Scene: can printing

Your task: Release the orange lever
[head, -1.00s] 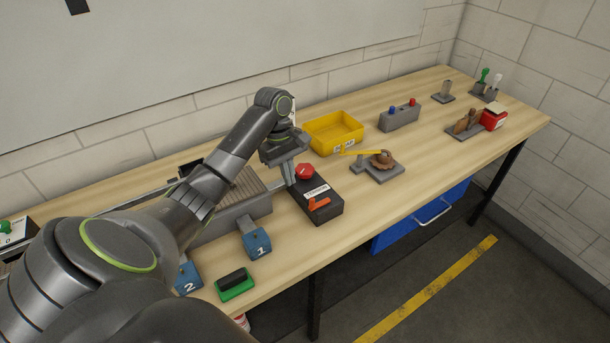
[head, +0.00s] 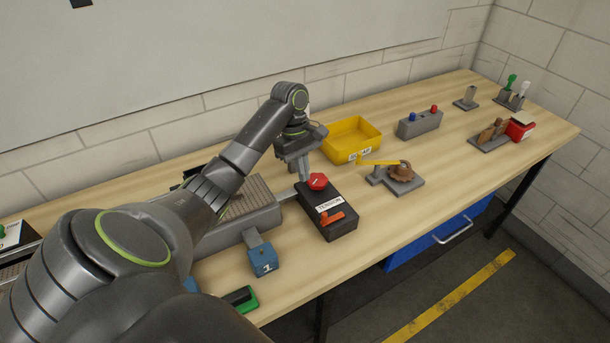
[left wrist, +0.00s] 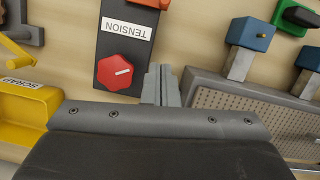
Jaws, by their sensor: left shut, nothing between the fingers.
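The orange lever (head: 331,219) sits on the near end of a black box (head: 347,232) with a white TENSION label. Only a sliver of the lever (left wrist: 150,3) shows at the top edge of the left wrist view. A red six-sided knob (head: 318,181) is on the far end of the box; in the left wrist view it (left wrist: 120,72) bears a white line. My left gripper (head: 307,177) is shut and empty, pointing down beside the knob, away from the lever. Its closed fingers (left wrist: 160,86) appear right of the knob in the left wrist view. My right gripper is not in view.
A grey machine with a perforated top (head: 252,198) stands left of the box. A blue block marked 1 (head: 263,260) is in front. A yellow bin (head: 352,139) and a small fixture with a yellow arm (head: 397,177) lie to the right. Bare wood (head: 300,285) lies nearer.

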